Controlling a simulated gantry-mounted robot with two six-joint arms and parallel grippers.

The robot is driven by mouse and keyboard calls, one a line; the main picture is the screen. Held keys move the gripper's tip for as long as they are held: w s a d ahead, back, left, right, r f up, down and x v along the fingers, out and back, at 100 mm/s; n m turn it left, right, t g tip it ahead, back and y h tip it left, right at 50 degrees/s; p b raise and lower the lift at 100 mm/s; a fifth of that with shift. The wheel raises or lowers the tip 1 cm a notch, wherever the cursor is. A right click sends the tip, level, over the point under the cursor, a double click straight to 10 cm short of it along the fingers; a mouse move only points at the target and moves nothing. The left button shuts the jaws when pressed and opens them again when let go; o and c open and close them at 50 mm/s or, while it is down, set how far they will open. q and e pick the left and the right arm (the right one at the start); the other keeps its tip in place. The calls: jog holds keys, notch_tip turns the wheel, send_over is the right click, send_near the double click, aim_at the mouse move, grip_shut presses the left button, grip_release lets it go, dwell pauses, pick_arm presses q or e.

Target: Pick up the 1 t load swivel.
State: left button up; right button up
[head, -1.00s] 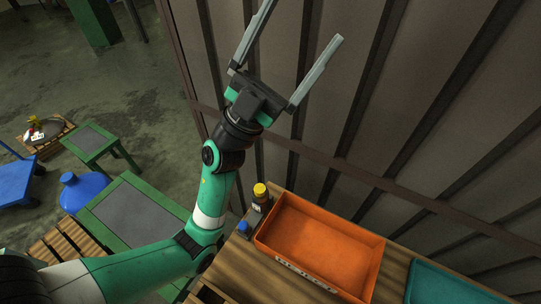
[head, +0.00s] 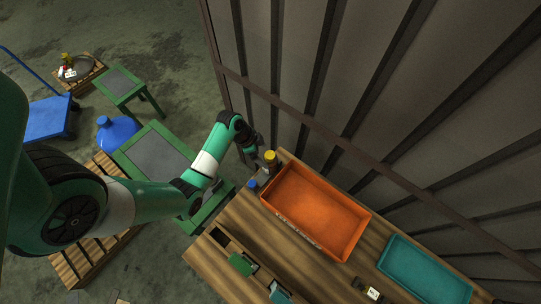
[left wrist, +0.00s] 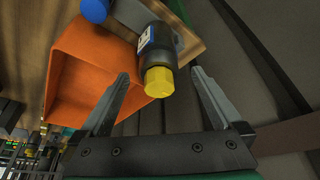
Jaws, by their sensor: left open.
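A dark cylinder with a yellow hexagonal end (head: 270,156) stands at the far left corner of the wooden table. A smaller part with a blue top (head: 252,186) stands near it; its blue end also shows in the left wrist view (left wrist: 95,10). Either could be the load swivel; no rating is readable. My left gripper (head: 259,158) is at the yellow-ended cylinder. In the left wrist view its open fingers (left wrist: 160,76) lie on either side of the yellow end (left wrist: 159,82), with gaps visible. My right gripper is out of view.
An empty orange tray (head: 315,210) sits right beside the parts, and a teal tray (head: 425,270) lies farther right. A ribbed metal wall (head: 400,100) rises close behind the table. Green-framed stands (head: 150,150) are on the left.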

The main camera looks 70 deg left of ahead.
pick_arm(q)
jog(key=shift+x, duration=1)
jog(key=b+x, duration=0.2)
jog(key=x, duration=0.3)
jog(key=shift+d+f+b, duration=0.1)
jog(key=shift+d+b, duration=0.05)
jog(key=shift+b, duration=0.15)
grip_shut()
